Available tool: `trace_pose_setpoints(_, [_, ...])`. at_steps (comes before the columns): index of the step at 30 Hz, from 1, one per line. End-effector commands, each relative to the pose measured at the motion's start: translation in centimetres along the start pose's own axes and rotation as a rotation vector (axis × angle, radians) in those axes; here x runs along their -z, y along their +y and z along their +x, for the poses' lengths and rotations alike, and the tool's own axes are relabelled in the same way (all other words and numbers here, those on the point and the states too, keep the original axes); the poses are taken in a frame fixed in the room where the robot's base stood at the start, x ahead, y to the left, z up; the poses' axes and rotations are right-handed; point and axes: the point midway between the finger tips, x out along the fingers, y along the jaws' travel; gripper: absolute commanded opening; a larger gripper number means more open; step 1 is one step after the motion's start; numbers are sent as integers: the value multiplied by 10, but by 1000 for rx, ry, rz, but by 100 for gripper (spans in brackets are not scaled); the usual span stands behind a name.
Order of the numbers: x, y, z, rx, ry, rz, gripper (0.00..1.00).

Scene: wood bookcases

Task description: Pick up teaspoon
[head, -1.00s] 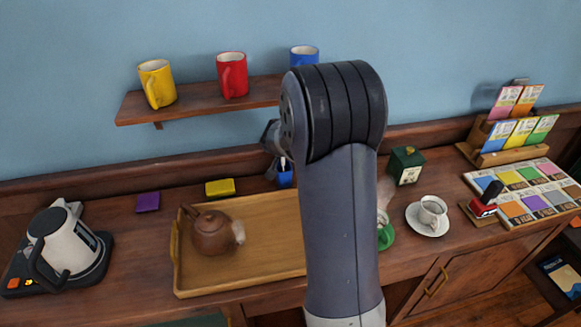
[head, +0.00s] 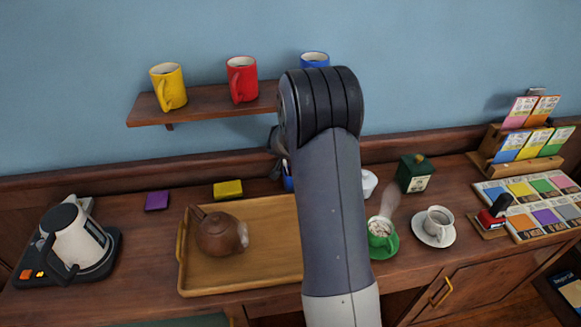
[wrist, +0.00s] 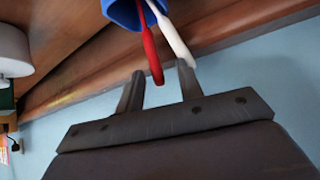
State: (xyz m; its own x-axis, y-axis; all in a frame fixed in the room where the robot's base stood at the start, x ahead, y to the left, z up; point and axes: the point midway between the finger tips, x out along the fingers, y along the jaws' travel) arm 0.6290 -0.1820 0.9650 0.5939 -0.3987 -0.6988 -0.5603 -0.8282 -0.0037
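A blue holder (wrist: 124,12) at the top of the wrist view holds a red stick-like utensil (wrist: 151,55) and a white one (wrist: 176,38). I cannot tell which, if either, is the teaspoon. My gripper (wrist: 160,70) is open, its two fingers apart. The red tip appears between the fingers and the white tip is close to the right finger; contact is unclear. In the head view the blue holder (head: 288,183) stands at the back of the counter, partly hidden by my arm, which also hides most of my gripper.
A wooden tray (head: 190,283) carries a brown teapot (head: 217,235). A wall shelf (head: 205,107) with mugs is above. A kettle (head: 75,240) is at left.

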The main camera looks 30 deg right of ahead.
Motion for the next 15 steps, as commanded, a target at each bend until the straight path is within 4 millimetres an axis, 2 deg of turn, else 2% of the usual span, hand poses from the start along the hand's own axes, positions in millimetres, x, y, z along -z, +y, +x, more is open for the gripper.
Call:
trace_pose_setpoints(2, [-6,2,5,-5,-10,-1,36])
trace_pose_setpoints(15, [-4,1,3,-2,-6,-1,0])
